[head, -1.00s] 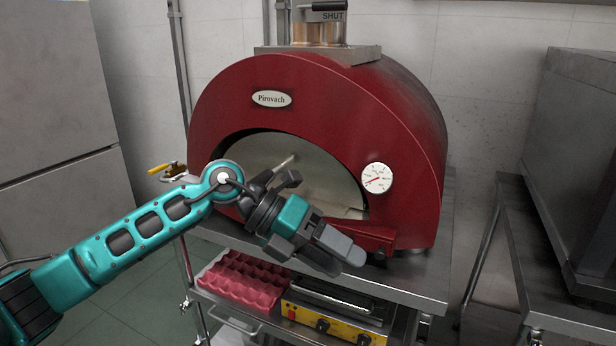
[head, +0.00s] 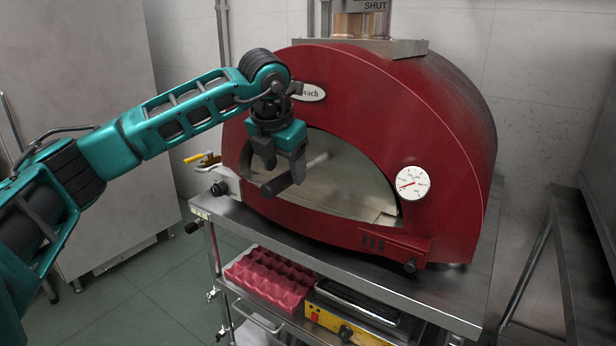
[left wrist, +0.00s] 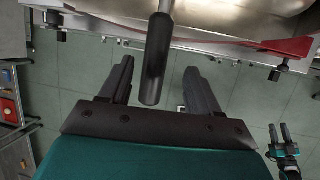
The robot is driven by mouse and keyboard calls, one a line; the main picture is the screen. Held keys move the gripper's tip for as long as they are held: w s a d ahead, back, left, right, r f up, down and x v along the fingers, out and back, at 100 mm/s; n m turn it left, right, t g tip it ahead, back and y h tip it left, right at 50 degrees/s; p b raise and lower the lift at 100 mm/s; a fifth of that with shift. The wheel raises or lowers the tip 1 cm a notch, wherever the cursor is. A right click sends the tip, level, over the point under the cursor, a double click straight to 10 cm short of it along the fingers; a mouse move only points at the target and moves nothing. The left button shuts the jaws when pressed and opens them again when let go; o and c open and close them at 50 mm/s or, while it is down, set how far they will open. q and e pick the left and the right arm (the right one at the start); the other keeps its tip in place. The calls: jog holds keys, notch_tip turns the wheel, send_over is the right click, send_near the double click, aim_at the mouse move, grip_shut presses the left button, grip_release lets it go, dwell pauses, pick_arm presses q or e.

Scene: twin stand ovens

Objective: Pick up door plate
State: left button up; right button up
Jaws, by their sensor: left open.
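The door plate (head: 350,178) is a steel sheet that closes the arched mouth of the red oven. Its handle has a black grip (head: 277,187) that sticks out towards me. My left gripper (head: 281,163) is open, fingers pointing down, just above the grip. In the left wrist view the black grip (left wrist: 156,60) lies between the two spread fingers, apart from both. Part of the plate is hidden behind my left gripper. My right gripper (left wrist: 280,134) shows small at the lower right of the left wrist view, its fingers apart.
The red oven (head: 440,130) stands on a steel stand (head: 450,310). A red egg-tray-like piece (head: 268,280) and a yellow appliance (head: 345,325) sit on the lower shelf. A yellow-handled valve (head: 200,158) is left of the oven. Another steel stand is at the right.

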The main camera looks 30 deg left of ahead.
aim_at(286, 185)
pick_arm(q)
jog(key=x, duration=0.6)
jog(key=shift+w+a+f, duration=0.1)
jog(key=shift+a+f, duration=0.2)
jog(key=shift+a, duration=0.05)
grip_shut()
dwell(0.3)
jog(key=shift+w+r, duration=0.1)
jog(key=shift+r, duration=0.05)
